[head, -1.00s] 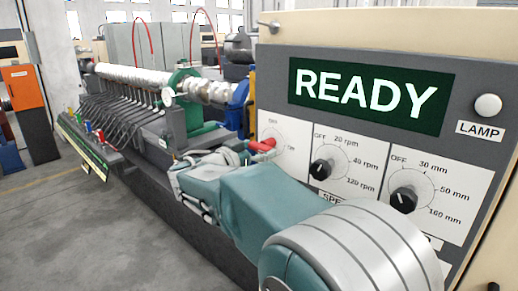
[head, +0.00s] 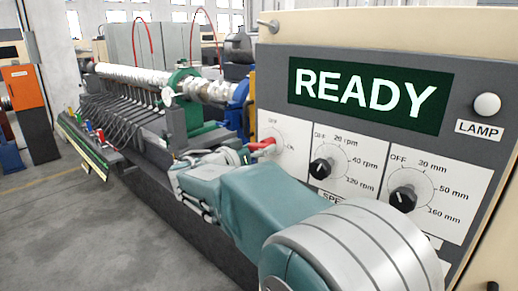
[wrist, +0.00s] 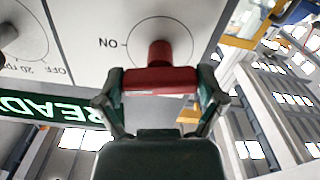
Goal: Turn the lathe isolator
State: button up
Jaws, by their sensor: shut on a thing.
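The lathe isolator is a red handle (head: 262,144) on a white dial plate marked OFF at the top and ON at the right in the head view. In the wrist view the red handle (wrist: 160,80) shows as a crossbar with a short stem reaching to the panel. My gripper (wrist: 160,88) has one finger at each end of the bar and is shut on it. The head view shows my gripper (head: 245,154) from behind, at the handle, with my teal and grey arm hiding part of the lower panel. The pointing direction of the handle is hard to read.
Two black knobs, the speed knob (head: 321,168) and another knob (head: 403,199), sit right of the isolator. A green READY display (head: 365,95) and a pale lamp (head: 487,105) are above. The lathe bed runs away to the left, with open floor (head: 50,225) beside it.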

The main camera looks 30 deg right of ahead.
jog(key=n, duration=0.4)
jog(key=shift+w+n, duration=0.1)
jog(key=shift+n, duration=0.3)
jog(key=n, duration=0.3)
jog(key=shift+n, duration=0.3)
jog(key=n, duration=0.3)
jog(key=shift+n, duration=2)
jog(key=o, duration=0.8)
jog(key=shift+w+f, duration=0.1)
jog(key=shift+a, duration=0.2)
jog(key=v, duration=1.2)
